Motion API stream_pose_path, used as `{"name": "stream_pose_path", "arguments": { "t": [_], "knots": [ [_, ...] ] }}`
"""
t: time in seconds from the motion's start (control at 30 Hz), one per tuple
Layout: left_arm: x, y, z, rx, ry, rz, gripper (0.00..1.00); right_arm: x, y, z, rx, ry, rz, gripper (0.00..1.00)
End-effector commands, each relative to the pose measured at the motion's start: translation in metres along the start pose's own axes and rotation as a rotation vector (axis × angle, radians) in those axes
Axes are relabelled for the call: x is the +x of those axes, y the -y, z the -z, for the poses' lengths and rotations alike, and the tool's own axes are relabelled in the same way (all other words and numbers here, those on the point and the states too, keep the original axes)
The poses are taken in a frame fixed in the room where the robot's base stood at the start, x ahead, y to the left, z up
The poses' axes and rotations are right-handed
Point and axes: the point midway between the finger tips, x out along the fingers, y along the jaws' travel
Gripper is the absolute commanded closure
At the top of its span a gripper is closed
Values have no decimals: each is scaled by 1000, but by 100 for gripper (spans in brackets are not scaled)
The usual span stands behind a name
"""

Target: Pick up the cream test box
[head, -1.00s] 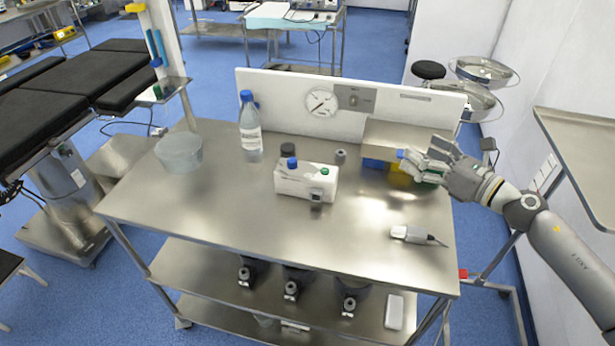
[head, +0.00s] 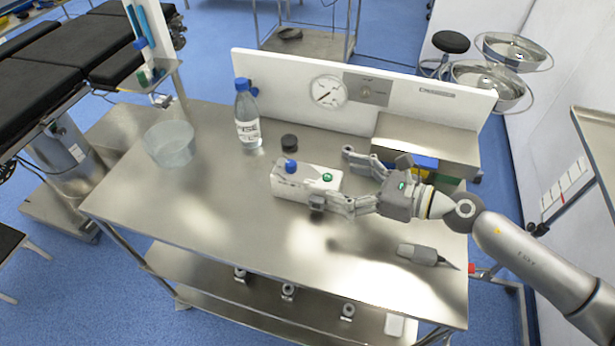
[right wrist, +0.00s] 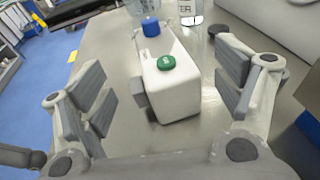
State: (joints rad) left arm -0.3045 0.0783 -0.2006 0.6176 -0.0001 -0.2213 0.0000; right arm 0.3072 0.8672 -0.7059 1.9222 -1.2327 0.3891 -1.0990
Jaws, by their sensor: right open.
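The cream test box (head: 300,185) lies on the steel table, with a blue cap and a green cap on top. It also shows in the right wrist view (right wrist: 172,85), straight ahead with its green-capped end nearest. My right gripper (head: 335,178) is open at the right end of the box. In the right wrist view, its fingers (right wrist: 163,85) stand on either side of that end, with a visible gap on the right. Whether the left finger touches the small grey knob on the box's side I cannot tell. My left gripper is not in view.
A clear bottle with a blue cap (head: 247,120), a black cap (head: 289,142) and a translucent bowl (head: 169,145) stand left of and behind the box. A white panel with a gauge (head: 328,91) borders the back. A grey handheld tool (head: 425,255) lies at front right.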

Motion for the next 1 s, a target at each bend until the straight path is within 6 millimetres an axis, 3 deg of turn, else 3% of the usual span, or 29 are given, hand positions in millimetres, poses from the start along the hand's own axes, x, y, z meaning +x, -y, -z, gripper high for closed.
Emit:
{"name": "stream_pose_path", "arguments": {
  "t": [0.1,0.2,0.5,0.63,0.93,1.0],
  "knots": [
    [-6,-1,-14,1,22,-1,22,12,0,-2,0,1,0,14],
    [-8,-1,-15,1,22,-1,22,17,0,0,1,0,0,14],
    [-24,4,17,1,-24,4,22,50,-3,0,1,1,0,14],
    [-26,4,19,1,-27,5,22,63,-3,1,0,1,0,14],
    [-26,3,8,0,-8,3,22,68,-3,3,0,-1,1,14],
    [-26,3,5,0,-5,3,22,68,-3,3,0,-1,1,20]
  ]
}}
